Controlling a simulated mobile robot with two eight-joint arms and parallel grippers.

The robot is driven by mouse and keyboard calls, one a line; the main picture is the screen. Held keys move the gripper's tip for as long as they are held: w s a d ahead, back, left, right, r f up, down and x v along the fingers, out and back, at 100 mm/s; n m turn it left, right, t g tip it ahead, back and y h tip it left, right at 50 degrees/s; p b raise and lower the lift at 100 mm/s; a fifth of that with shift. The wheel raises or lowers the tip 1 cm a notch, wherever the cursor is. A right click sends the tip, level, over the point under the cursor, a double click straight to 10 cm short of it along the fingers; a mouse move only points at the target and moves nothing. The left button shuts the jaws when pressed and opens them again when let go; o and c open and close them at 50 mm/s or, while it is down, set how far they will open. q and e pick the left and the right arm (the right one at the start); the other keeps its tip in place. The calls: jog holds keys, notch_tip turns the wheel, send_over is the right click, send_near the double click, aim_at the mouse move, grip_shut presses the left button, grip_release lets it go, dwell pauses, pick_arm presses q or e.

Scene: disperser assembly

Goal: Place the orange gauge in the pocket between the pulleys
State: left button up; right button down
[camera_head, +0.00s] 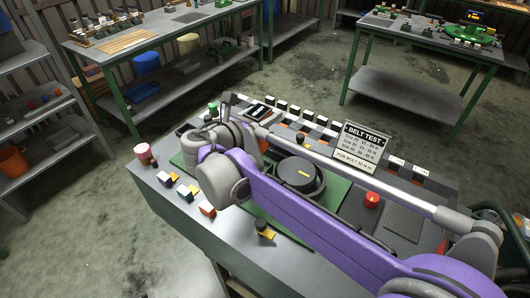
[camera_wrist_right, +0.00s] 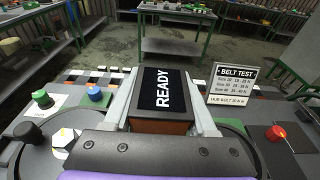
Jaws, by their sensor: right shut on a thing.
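The orange gauge (camera_wrist_right: 165,127) has a black face reading READY. It sits between the two fingers of my right gripper (camera_wrist_right: 164,100), which is shut on it. In the head view, the gauge's dark face (camera_head: 258,112) shows at the end of my purple right arm. One dark round pulley (camera_head: 300,173) shows on the green plate just beyond my arm. In the wrist view, a pulley (camera_wrist_right: 35,160) lies at lower left and another (camera_wrist_right: 237,150) at right, with the gauge between them in the picture. The pocket is hidden, and I cannot tell the gauge's height. My left gripper is out of view.
A BELT TEST sign (camera_head: 365,147) stands behind the plate on the grey workbench (camera_head: 160,188). Small coloured blocks (camera_head: 187,192) line the left side. A row of black and white blocks runs along the back.

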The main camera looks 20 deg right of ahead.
aim_at(265, 138)
notch_tip(265, 138, down, 8)
jog(key=shift+f+b, duration=0.15)
jog(key=shift+b, duration=0.2)
jog(key=shift+f, duration=0.1)
jog(key=shift+c, duration=1)
grip_release()
jog(key=shift+s, duration=0.1)
jog(key=shift+s+a, duration=0.1)
jog(key=shift+a, duration=0.1)
jog(key=v, duration=1.1)
jog(key=shift+s+a, duration=0.2)
jog(key=shift+a, duration=0.1)
